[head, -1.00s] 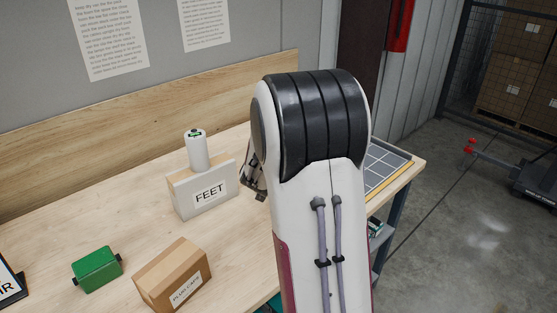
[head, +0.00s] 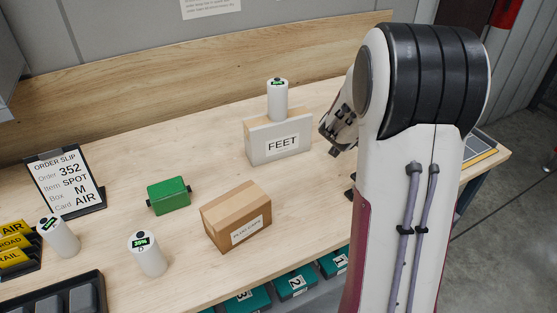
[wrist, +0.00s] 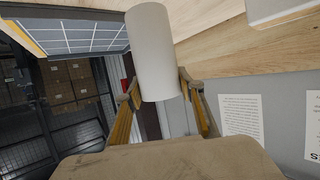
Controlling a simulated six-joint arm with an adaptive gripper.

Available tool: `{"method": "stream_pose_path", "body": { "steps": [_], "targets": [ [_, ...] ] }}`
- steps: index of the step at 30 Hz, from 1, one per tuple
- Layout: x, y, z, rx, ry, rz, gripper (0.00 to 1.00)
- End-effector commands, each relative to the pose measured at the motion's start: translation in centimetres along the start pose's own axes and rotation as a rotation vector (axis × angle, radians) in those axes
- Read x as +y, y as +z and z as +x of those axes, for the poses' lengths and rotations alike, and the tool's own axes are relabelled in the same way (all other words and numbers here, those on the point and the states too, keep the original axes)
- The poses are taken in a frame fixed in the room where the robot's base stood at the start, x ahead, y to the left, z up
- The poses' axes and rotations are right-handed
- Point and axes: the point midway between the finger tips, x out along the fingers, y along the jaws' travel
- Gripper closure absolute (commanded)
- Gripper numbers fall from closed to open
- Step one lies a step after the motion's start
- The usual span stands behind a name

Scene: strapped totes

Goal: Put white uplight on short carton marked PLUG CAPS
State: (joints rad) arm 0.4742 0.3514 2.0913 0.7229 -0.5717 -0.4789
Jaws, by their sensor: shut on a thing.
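The short carton marked PLUG CAPS (head: 237,217) is a closed brown box on the table, left of my arm in the head view. My gripper (head: 336,146) is right of the FEET box, partly hidden by my arm. In the wrist view my gripper (wrist: 162,92) is shut on a plain white cylinder, the white uplight (wrist: 153,45). The held uplight is hidden in the head view.
A grey box marked FEET (head: 278,147) carries a white cylinder with a green display (head: 277,103). A green block (head: 168,195) lies left of the carton. Two more white cylinders (head: 147,255) (head: 58,236) and an order slip (head: 65,182) stand farther left.

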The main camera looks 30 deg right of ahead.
Motion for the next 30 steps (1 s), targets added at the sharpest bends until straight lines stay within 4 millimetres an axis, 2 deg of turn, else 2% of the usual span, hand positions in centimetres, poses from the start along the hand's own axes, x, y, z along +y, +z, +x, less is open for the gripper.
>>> {"method": "stream_pose_path", "body": {
  "steps": [11,20,30],
  "targets": [
    [-1.8,-1.0,-0.9,0.006,-0.003,0.001,1.00],
    [-5.3,-2.3,-3.1,0.006,-0.004,0.002,1.00],
    [-9.6,-3.6,-6.8,0.005,0.003,0.005,1.00]
  ]
}}
